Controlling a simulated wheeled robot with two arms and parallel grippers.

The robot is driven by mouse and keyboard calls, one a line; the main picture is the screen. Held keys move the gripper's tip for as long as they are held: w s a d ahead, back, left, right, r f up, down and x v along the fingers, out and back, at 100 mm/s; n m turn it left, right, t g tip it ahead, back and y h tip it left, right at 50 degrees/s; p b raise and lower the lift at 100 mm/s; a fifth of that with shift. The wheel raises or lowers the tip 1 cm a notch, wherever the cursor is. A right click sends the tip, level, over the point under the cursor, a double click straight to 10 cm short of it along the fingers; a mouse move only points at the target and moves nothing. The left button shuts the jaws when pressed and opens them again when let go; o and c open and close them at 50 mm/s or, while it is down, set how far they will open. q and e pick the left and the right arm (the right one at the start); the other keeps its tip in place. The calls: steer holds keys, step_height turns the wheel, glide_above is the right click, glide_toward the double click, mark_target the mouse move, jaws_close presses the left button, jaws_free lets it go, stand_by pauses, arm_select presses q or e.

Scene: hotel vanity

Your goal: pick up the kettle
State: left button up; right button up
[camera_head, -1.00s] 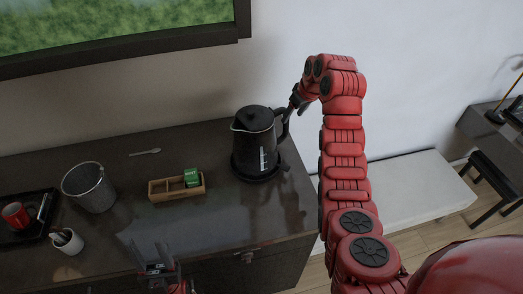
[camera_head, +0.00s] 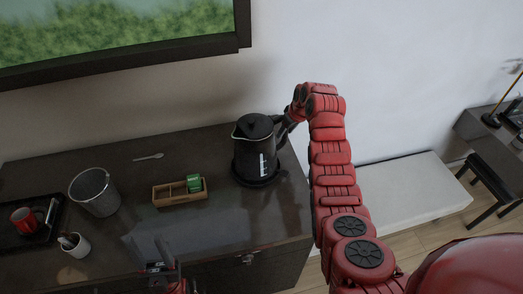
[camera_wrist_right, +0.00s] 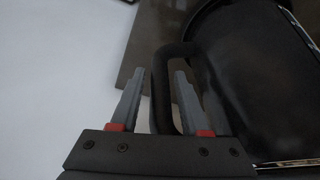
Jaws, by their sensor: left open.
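The black kettle (camera_head: 254,150) stands upright on its dark round base (camera_head: 257,181) near the right end of the dark counter. Its handle faces right, toward my right gripper (camera_head: 289,119). In the right wrist view, the kettle's handle (camera_wrist_right: 161,92) lies between the two fingers of my right gripper (camera_wrist_right: 157,98). Those fingers are apart, with visible gaps beside the handle. The kettle body (camera_wrist_right: 258,75) fills the right of that view. My left gripper (camera_head: 165,269) is open and empty over the counter's front edge, away from the kettle.
A wooden box (camera_head: 170,195) with green packets stands left of the kettle. Further left are a spoon (camera_head: 148,157), a metal bucket (camera_head: 94,191), a white cup (camera_head: 76,246) and a tray (camera_head: 50,232) with a red mug (camera_head: 26,218). A white bench (camera_head: 415,190) is at right.

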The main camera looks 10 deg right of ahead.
jaws_close()
steer(key=shift+w+r, duration=0.1)
stand_by(1.0)
